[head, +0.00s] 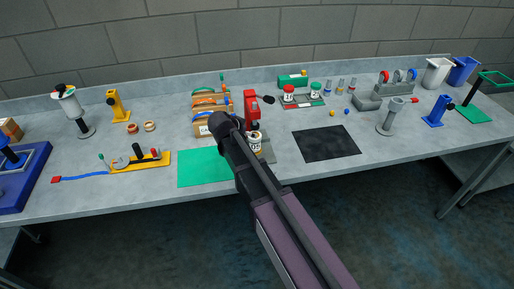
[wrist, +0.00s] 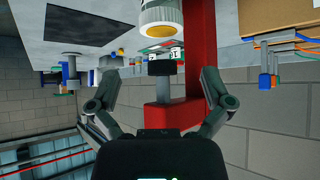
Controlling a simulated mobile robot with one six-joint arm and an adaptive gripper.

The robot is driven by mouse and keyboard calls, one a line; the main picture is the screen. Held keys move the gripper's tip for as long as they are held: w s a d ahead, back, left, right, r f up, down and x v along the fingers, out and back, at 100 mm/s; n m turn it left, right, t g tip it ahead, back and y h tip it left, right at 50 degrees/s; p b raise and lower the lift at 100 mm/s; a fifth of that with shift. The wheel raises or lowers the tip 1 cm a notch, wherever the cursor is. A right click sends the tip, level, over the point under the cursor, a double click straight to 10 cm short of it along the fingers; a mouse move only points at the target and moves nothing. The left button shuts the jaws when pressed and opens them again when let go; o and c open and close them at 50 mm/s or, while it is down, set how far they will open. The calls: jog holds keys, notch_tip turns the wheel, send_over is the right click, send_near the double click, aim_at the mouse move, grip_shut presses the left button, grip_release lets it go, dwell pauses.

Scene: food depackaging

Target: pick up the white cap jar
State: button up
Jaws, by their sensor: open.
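A jar (head: 256,144) with a pale body and a dark-printed label stands at the bench's middle, partly hidden by my arm; its cap colour is hard to tell. In the wrist view, a white and grey cylinder with a yellow face (wrist: 160,22), likely this jar, shows at the top centre, beyond my fingertips. My gripper (wrist: 158,76) is open with its fingers spread wide and nothing held between them. In the head view my gripper is mostly hidden by my own wrist, just left of the jar.
A red stand (head: 251,104) rises close behind the jar; its red post (wrist: 197,45) also shows in the wrist view. A green mat (head: 203,168) lies left, a black mat (head: 328,143) right. Red-capped (head: 289,93) and green-capped (head: 316,90) jars stand behind.

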aim_at(255, 143)
jog(key=shift+b+x, duration=1.2)
jog(key=shift+x, duration=0.9)
jog(key=b+x, duration=0.2)
jog(key=x, duration=0.1)
jog(key=shift+w+a+f+b, duration=0.15)
jog(key=shift+f+b, duration=0.1)
jog(key=shift+b, duration=0.05)
jog(key=shift+b+x, duration=0.6)
jog(key=shift+x, duration=0.2)
jog(key=c, duration=1)
jog(key=shift+r, duration=0.1)
